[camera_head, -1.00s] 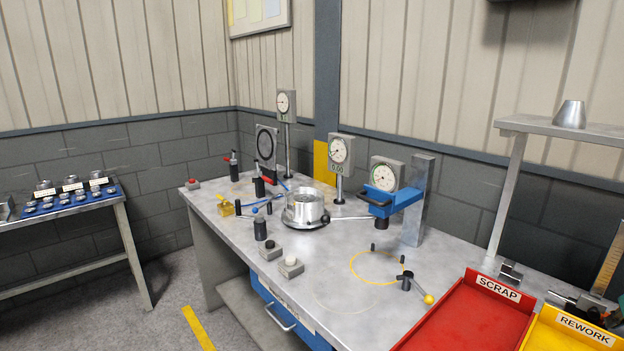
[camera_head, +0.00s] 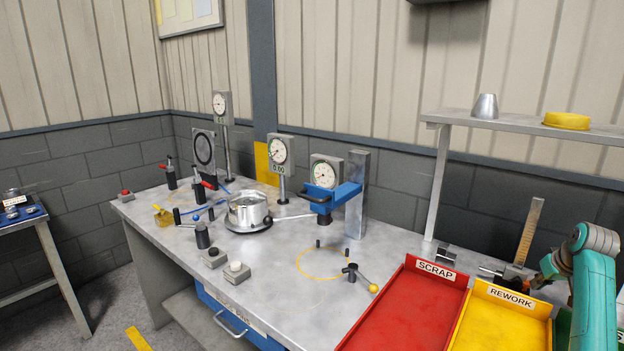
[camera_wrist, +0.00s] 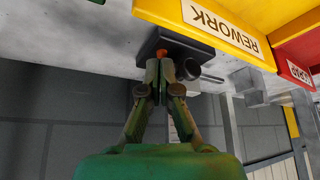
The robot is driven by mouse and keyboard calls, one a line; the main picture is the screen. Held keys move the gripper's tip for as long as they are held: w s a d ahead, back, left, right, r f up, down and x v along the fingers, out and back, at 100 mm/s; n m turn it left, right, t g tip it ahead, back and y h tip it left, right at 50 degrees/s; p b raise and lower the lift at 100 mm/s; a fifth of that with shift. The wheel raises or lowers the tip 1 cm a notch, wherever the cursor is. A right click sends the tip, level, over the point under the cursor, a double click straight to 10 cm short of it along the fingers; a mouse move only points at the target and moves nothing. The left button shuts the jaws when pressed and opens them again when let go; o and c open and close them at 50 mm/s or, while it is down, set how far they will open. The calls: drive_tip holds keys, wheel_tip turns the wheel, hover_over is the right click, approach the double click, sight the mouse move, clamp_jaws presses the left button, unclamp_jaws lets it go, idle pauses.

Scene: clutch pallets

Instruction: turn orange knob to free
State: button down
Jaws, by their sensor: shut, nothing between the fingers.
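In the wrist view, a small orange knob (camera_wrist: 161,54) shows just past my fingertips, on or beside a dark block (camera_wrist: 148,66). A black round knob (camera_wrist: 187,69) sits to its right. My gripper (camera_wrist: 164,80) is shut and empty, its green fingers pointing at the block. The tips look close to the orange knob, but I cannot tell whether they touch it. The knob's lower part is hidden behind the fingers. In the head view, an upright scale (camera_head: 529,232) stands near my arm at the right; I cannot make out the orange knob there.
A yellow REWORK tray (camera_head: 497,322) and a red SCRAP tray (camera_head: 405,308) lie left of my arm. A shelf (camera_head: 520,128) stands above them. Several dial gauges, a blue press arm (camera_head: 333,192) and a round metal part (camera_head: 248,207) stand farther left.

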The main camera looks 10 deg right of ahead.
wheel_tip(320, 180, up, 4)
drive_tip(key=shift+r, duration=0.1)
idle(0.4)
drive_tip(key=shift+w+a+f, duration=0.1)
drive_tip(key=shift+f, duration=1.45)
drive_tip(key=shift+w+a+f, duration=0.1)
drive_tip(key=shift+f, duration=1.45)
drive_tip(key=shift+w+d, duration=0.15)
drive_tip(key=shift+w, duration=0.1)
drive_tip(key=shift+d+r, duration=0.1)
drive_tip(key=shift+d, duration=0.05)
drive_tip(key=shift+s, duration=0.1)
